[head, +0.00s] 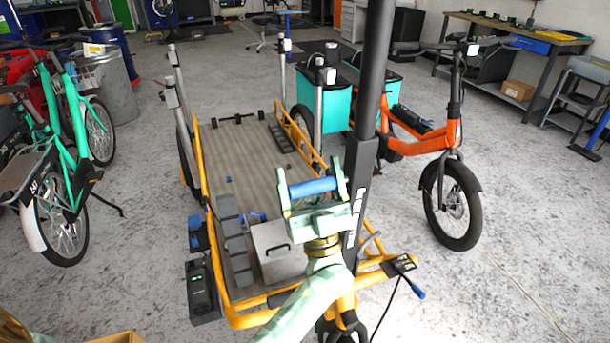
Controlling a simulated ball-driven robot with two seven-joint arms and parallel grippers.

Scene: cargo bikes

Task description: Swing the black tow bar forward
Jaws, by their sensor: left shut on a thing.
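The black tow bar (372,90) stands nearly upright at the front of the orange-yellow cargo trailer frame (205,170), leaning slightly right at its top. Its upper end leaves the picture. My left gripper (314,187) reaches up from below, just left of the bar's lower part. I cannot tell how this grip joins the black bar, as my gripper hides part of that area.
A silver box (277,254) and grey blocks sit on the trailer deck. A black cable and blue-ended lever (418,291) stick out front right. An orange bike (440,140) stands right, a green bike (65,160) left. Floor is clear at lower right.

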